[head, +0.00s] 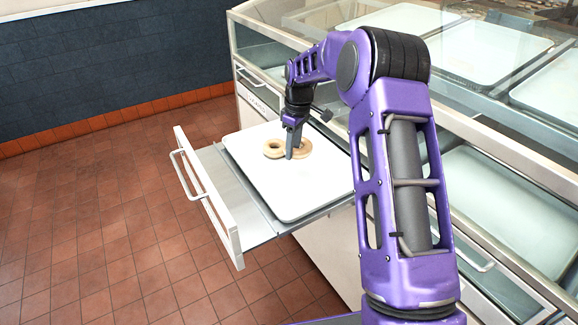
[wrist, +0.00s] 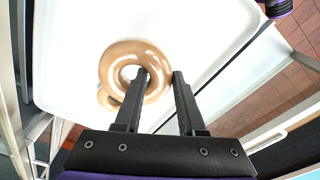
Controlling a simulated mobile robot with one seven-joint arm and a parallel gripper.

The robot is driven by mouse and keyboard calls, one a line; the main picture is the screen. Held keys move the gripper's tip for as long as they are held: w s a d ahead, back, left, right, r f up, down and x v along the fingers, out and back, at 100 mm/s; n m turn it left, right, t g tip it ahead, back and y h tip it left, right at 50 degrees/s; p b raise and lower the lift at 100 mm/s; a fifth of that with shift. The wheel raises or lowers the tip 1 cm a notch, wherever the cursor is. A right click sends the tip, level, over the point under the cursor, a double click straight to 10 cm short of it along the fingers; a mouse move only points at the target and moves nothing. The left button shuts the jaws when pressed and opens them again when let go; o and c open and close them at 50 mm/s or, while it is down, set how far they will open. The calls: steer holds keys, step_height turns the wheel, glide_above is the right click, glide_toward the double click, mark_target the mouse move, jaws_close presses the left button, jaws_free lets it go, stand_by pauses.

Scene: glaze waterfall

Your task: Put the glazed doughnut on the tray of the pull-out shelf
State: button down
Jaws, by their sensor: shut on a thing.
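The glazed doughnut (wrist: 114,62) is a shiny tan ring in the wrist view. My gripper (wrist: 160,76) is shut on its right side, one finger through the hole and the other outside the ring. In the head view my gripper (head: 291,153) points down over the white tray (head: 290,195) of the pulled-out shelf, with the glazed doughnut (head: 302,148) at its fingers. The doughnut is low over the tray; I cannot tell whether it touches it. The tray also fills much of the wrist view (wrist: 75,40).
A second, paler doughnut (head: 272,149) is on the tray just left of my gripper; in the wrist view it is mostly hidden behind the glazed one. The tray's front part is clear. The shelf front with its handle (head: 190,175) is at the left. A glass display case (head: 500,125) stands at the right.

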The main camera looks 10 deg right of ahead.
mark_target(295, 149)
step_height(295, 149, down, 9)
steer(key=shift+r+b, duration=0.1)
steer(key=shift+b, duration=0.3)
steer(key=c, duration=0.5)
jaws_free()
steer(key=r, duration=0.8)
steer(key=r+p, duration=0.1)
steer(key=r, duration=0.3)
steer(key=shift+s+d, duration=0.35)
steer(key=shift+d, duration=0.05)
